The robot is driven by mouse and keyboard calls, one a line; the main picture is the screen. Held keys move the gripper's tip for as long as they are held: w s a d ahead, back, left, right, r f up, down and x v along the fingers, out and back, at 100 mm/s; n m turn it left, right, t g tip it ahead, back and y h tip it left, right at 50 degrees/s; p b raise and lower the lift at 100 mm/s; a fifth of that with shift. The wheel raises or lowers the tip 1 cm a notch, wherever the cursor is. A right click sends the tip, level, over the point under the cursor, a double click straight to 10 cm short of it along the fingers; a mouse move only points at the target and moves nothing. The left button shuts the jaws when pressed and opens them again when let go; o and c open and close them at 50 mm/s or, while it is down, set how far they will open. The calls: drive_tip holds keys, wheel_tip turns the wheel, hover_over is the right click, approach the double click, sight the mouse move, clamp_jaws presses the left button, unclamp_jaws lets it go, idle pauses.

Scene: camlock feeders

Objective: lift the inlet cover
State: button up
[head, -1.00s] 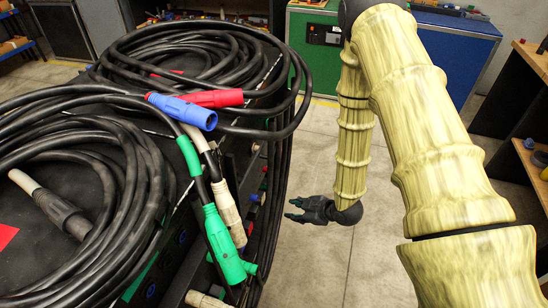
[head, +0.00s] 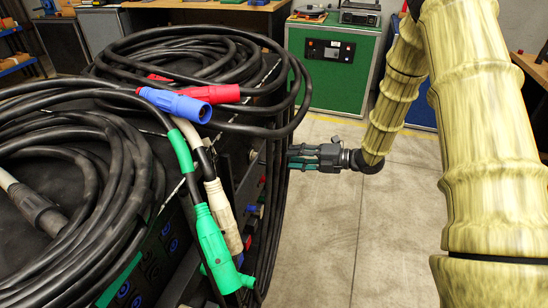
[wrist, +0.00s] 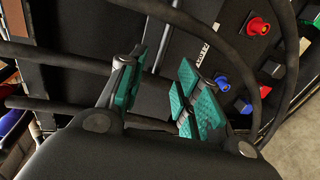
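My gripper (head: 300,157) is beside the right side of the black case, level with the hanging black cables. In the wrist view my gripper (wrist: 160,90) has its teal finger pads apart, with no object held between them. Small dark square pieces sit among these connectors. I cannot tell which part is the inlet cover. Cables and my fingers hide part of the panel.
Coiled black cables (head: 75,125) lie on the case, some hanging down its right side near my gripper. A blue plug (head: 178,104), a red plug (head: 212,94) and a green plug (head: 218,250) stick out. A green cabinet (head: 343,75) stands behind; the floor right is clear.

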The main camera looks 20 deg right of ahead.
sight(274, 155)
drive_tip(key=x, duration=0.7)
drive_tip(key=shift+w+a+f, duration=0.1)
drive_tip(key=shift+w+a, duration=0.1)
drive_tip(key=shift+a, duration=0.1)
clamp_jaws()
